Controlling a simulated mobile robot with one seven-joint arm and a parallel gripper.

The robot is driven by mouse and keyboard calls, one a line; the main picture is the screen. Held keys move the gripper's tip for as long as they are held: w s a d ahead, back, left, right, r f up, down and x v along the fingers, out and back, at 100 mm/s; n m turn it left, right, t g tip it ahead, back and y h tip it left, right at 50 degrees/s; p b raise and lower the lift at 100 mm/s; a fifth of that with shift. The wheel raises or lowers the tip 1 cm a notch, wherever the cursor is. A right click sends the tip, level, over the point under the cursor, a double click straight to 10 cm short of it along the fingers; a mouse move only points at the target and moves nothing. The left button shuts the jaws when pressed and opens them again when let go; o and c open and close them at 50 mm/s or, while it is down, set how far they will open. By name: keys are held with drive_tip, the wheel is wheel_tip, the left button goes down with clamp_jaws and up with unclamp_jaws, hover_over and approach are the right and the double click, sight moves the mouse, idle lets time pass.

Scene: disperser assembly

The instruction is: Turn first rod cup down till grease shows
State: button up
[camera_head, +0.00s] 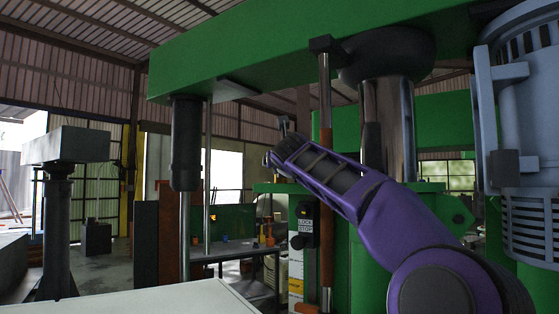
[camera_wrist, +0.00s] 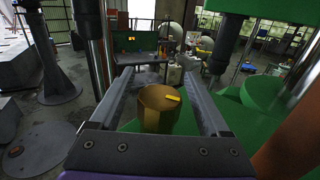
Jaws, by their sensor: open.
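A brass-coloured cup (camera_wrist: 157,112) with a faceted side shows in the wrist view, upright over a green surface. A small bright yellow strip (camera_wrist: 173,98) lies on its top; I cannot tell whether it is grease or a mark. My gripper (camera_wrist: 160,74) is open, with one grey finger on each side of the cup and a visible gap on both sides. In the head view my gripper (camera_head: 275,147) is small, at the far end of my purple arm, near the rods of the green machine (camera_head: 270,55). I cannot make out the cup there.
A dark vertical cylinder on a rod (camera_head: 186,145) hangs left of my arm. A thick steel column (camera_head: 388,125) and a brown rod (camera_head: 326,180) stand close by. A workbench (camera_head: 235,250) with small items is behind. A grey pedestal (camera_head: 62,200) stands at left.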

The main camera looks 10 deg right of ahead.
drive_tip(key=shift+w, duration=0.3)
clamp_jaws()
idle(0.3)
drive_tip(key=shift+m+h, duration=0.3)
drive_tip(key=shift+h, duration=0.1)
drive_tip(key=m+h, duration=0.1)
drive_tip(key=h, duration=0.1)
drive_tip(key=m+g+h, duration=0.1)
drive_tip(key=h, duration=0.1)
drive_tip(key=shift+s+d+m, duration=0.1)
drive_tip(key=shift+d+m, duration=0.15)
drive_tip(key=shift+m, duration=0.05)
drive_tip(key=shift+s+d+m+g+h, duration=0.1)
drive_tip(key=shift+d+m+g+h, duration=0.15)
drive_tip(key=shift+m+g+h, duration=0.5)
drive_tip(key=shift+s+d+m+g+h, duration=0.15)
drive_tip(key=shift+m+h, duration=0.4)
drive_tip(key=shift+h, duration=0.6)
drive_tip(key=shift+d, duration=0.15)
